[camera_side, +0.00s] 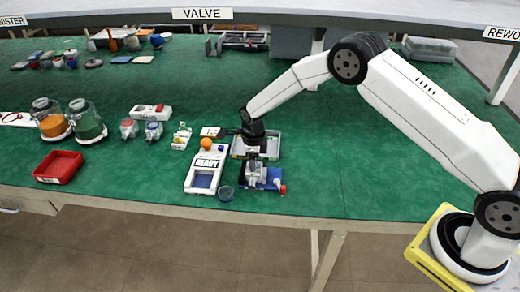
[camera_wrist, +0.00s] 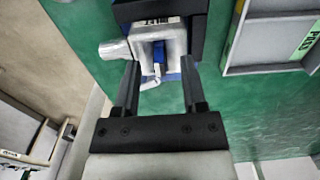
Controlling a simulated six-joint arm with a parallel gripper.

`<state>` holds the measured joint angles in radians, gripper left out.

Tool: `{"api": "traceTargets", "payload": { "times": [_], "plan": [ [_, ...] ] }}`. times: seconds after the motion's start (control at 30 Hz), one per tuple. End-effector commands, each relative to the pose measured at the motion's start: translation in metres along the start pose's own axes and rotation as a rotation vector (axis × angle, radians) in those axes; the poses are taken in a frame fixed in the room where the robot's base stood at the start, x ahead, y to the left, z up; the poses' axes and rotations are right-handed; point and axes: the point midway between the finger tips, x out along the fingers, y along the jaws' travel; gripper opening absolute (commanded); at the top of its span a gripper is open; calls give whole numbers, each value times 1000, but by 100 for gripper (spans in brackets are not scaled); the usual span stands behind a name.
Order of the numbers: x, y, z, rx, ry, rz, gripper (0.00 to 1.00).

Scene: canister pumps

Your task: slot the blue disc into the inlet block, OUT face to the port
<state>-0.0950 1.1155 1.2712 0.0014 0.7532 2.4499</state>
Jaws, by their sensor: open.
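The pale grey inlet block (camera_side: 257,174) stands on a blue base near the front edge of the table, with a red knob at its right. In the wrist view the block (camera_wrist: 172,42) has an opening at its middle. A narrow blue piece (camera_wrist: 158,52) shows upright in that opening; it looks like the blue disc edge-on, but I cannot read any OUT marking. My gripper (camera_wrist: 159,64) is open, its two fingers apart on either side of the blue piece, with no clear contact. In the side view my gripper (camera_side: 253,152) is just above the block.
A white unit marked READY (camera_side: 205,170) with an orange ball stands left of the block. A grey tray (camera_side: 270,140) lies behind. A red bin (camera_side: 59,167) is far left. The green mat is clear at right.

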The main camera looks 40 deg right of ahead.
Motion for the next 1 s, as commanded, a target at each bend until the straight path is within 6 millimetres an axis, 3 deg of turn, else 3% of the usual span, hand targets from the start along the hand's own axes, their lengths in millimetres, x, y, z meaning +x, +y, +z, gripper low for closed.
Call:
{"api": "traceTargets", "payload": {
  "times": [0.33, 0.8, 1.0],
  "plan": [
    [-9, 0, 0, 0, 0, 0, 54],
    [-64, 0, 0, 0, -2, -1, 54],
    [-77, 0, 0, 0, 0, 0, 54]
  ]
}}
